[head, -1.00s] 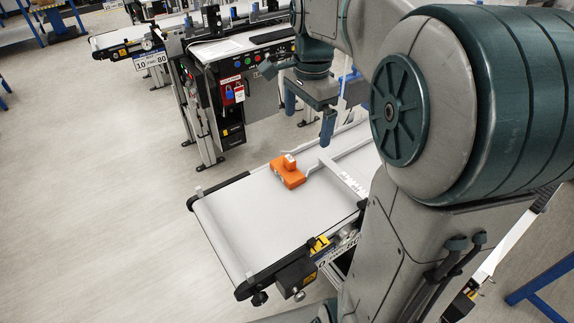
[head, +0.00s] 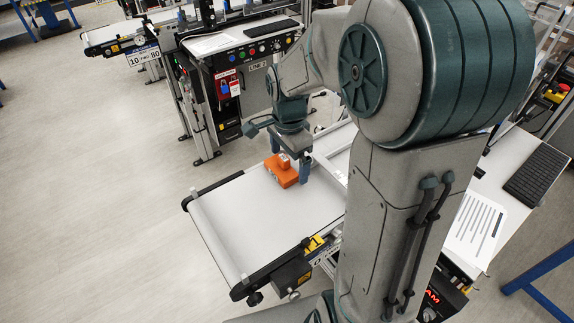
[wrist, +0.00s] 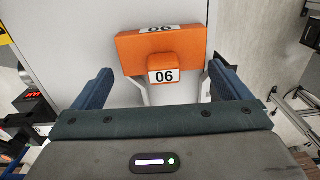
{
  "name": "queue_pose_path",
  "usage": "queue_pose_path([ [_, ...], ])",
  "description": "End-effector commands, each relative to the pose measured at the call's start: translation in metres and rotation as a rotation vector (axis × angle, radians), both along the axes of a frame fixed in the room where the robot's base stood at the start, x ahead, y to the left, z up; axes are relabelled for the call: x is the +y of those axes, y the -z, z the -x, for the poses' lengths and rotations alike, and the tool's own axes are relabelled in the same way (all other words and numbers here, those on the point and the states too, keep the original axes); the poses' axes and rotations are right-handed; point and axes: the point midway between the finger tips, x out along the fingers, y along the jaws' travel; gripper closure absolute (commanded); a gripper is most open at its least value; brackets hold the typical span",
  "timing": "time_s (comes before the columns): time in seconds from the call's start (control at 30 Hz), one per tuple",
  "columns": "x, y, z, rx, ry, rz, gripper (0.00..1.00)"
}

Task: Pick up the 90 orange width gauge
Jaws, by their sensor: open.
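In the wrist view the gauge (wrist: 166,52) is an orange block with a smaller raised orange knob, and white labels reading 90 appear upside down on both. My gripper (head: 290,165) is low over the belt right at the gauge. In the wrist view its two blue fingers (wrist: 164,88) are spread wide, one to each side of the knob, with nothing between them touching. In the head view the gripper partly hides the gauge's far side.
The conveyor belt (head: 240,225) is clear in front of the gauge. The grey guide rail (head: 326,168) runs beside it. A control panel (head: 245,55) with buttons stands behind. A keyboard (head: 535,173) and a paper sheet lie on a desk at right.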

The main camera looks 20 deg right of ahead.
Motion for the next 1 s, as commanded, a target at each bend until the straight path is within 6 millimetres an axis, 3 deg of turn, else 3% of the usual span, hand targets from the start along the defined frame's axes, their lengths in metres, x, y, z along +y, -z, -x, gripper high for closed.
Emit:
queue_pose_path([
  [0.03,0.01,0.007,0.005,0.019,-0.021,-0.006,0.0],
  [0.2,0.01,0.007,0.005,0.019,-0.022,-0.008,0.03],
  [0.33,0.005,0.006,0.004,0.017,-0.013,-0.008,0.39],
  [0.37,0.004,0.006,0.004,0.017,-0.011,-0.008,0.43],
  [0.67,-0.001,0.005,0.003,0.014,-0.005,-0.004,0.42],
  [0.8,-0.001,0.004,0.003,0.012,-0.006,-0.002,0.46],
  [1.0,-0.001,-0.011,0.002,0.007,-0.007,-0.001,0.46],
])
